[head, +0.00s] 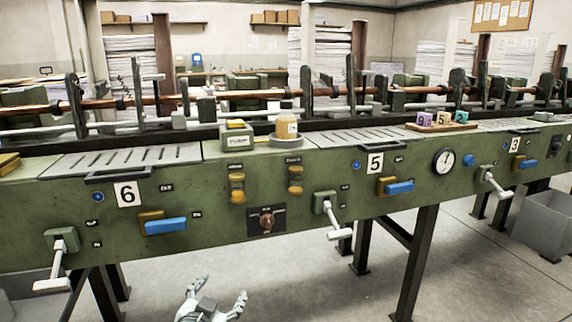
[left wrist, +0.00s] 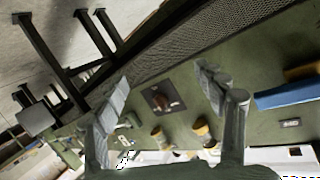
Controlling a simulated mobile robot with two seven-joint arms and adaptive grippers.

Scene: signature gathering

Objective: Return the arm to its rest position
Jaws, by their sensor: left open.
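My left gripper (head: 215,298) shows at the bottom of the head view, low in front of the green machine (head: 330,185). Its fingers are spread apart with nothing between them. In the left wrist view the two fingers of the left gripper (left wrist: 165,110) frame part of the machine's front panel, with a dark switch plate (left wrist: 163,99) seen beyond them. The gripper appears apart from the panel. My right gripper is in neither view.
White crank handles (head: 335,230) and blue levers (head: 166,225) stick out from the machine front. A grey bin (head: 543,230) is at right. The floor (head: 330,285) below is clear.

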